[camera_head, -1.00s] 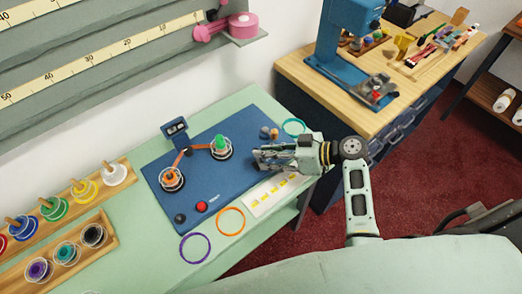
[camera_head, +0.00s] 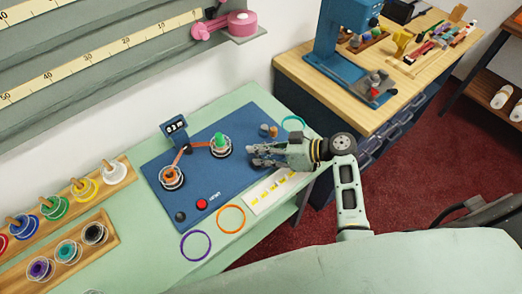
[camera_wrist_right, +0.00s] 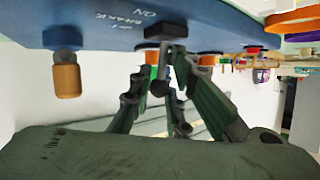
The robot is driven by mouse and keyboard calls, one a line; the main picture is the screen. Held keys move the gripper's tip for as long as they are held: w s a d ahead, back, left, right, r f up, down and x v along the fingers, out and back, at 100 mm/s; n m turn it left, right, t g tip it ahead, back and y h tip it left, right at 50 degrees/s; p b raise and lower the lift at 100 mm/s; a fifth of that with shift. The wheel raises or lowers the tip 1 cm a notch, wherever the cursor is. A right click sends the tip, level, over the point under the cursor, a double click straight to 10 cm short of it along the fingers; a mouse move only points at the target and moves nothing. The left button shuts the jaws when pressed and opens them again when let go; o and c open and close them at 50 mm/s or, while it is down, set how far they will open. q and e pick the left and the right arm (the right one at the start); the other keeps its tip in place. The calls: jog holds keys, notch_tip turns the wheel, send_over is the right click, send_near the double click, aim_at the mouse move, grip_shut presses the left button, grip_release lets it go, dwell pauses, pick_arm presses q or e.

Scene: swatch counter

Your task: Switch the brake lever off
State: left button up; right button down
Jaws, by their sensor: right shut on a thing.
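My right gripper (camera_head: 254,155) is at the right part of the blue panel (camera_head: 230,181), its arm coming in from the right. In the right wrist view my right gripper (camera_wrist_right: 160,75) has its fingers closed around a dark lever (camera_wrist_right: 160,88) with a small round end, which appears to be the brake lever. The lever's base sits at the panel by white lettering that seems to read "BRAKE ON". In the head view the gripper hides the lever. My left gripper is not in view.
The panel carries a brown knob (camera_head: 274,131), a green-topped spool (camera_head: 219,142), an orange-topped spool (camera_head: 171,174), a small display (camera_head: 176,127) and a red button (camera_head: 201,204). Orange (camera_head: 231,219) and purple (camera_head: 196,245) rings lie in front. Spool racks stand at left.

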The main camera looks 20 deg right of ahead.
jog(key=shift+w+a+r+g+h+p, duration=0.2)
jog(key=shift+w+r+g+h+p, duration=0.15)
jog(key=shift+p, duration=0.3)
jog(key=shift+w+a+f+m+g+h+p, duration=0.15)
jog(key=shift+f+m+g+h+p, duration=0.1)
jog(key=shift+f+m+g+p, duration=0.25)
jog(key=shift+r, duration=0.1)
jog(key=c, duration=1.9)
grip_release()
jog(key=shift+o, duration=0.2)
jog(key=v, duration=1.2)
